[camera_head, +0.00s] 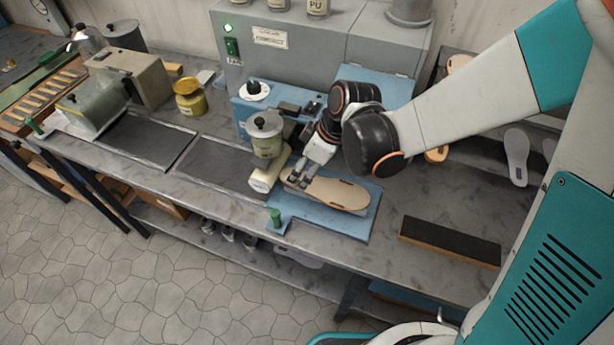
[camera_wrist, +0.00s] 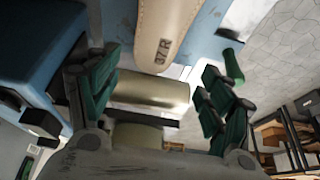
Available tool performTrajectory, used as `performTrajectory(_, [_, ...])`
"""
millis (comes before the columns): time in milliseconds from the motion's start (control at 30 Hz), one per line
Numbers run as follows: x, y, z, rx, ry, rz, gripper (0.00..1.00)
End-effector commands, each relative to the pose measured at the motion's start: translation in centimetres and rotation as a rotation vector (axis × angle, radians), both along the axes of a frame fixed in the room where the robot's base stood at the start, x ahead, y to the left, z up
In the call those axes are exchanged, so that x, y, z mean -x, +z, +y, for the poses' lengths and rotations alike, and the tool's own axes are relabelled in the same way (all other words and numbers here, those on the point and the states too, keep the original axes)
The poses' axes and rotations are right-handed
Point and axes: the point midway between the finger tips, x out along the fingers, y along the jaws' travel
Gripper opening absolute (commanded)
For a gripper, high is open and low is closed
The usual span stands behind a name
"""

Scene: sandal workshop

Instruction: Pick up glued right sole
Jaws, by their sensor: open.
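A tan sole (camera_head: 335,193) lies flat on the blue plate (camera_head: 352,227) of the gluing machine. In the wrist view, the sole's near end (camera_wrist: 163,38) shows at the top, with dark characters ending in R. My gripper (camera_head: 297,180) is at the left end of the sole in the head view. In the wrist view, my gripper (camera_wrist: 160,72) has its green-padded fingers spread wide. The sole's end lies between and just ahead of them. I cannot tell whether a finger touches the sole. Glue on its surface cannot be made out.
A pale roller (camera_head: 268,172) and a lidded pot (camera_head: 264,135) stand close left of the gripper. A green knob (camera_head: 275,216) rises at the plate's front corner. A dark block (camera_head: 450,241) lies to the right. Grey soles hang (camera_head: 516,155) farther right.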

Motion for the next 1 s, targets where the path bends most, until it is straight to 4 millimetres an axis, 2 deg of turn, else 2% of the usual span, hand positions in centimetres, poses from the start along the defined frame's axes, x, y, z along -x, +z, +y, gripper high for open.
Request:
performTrajectory(33, [-0.1,-0.7,0.2,0.000,0.001,0.000,0.74])
performTrajectory(267, [-0.5,-1.8,0.6,0.000,0.000,0.000,0.74])
performTrajectory(533, [-1.5,-5.3,1.8,0.000,-0.001,0.000,0.74])
performTrajectory(800, [-1.5,-5.5,2.0,0.000,-0.002,0.000,0.74])
performTrajectory(867, [-1.5,-5.5,2.0,0.000,-0.002,0.000,0.62])
performTrajectory(1000, [-1.5,-5.5,2.0,0.000,-0.002,0.000,0.31])
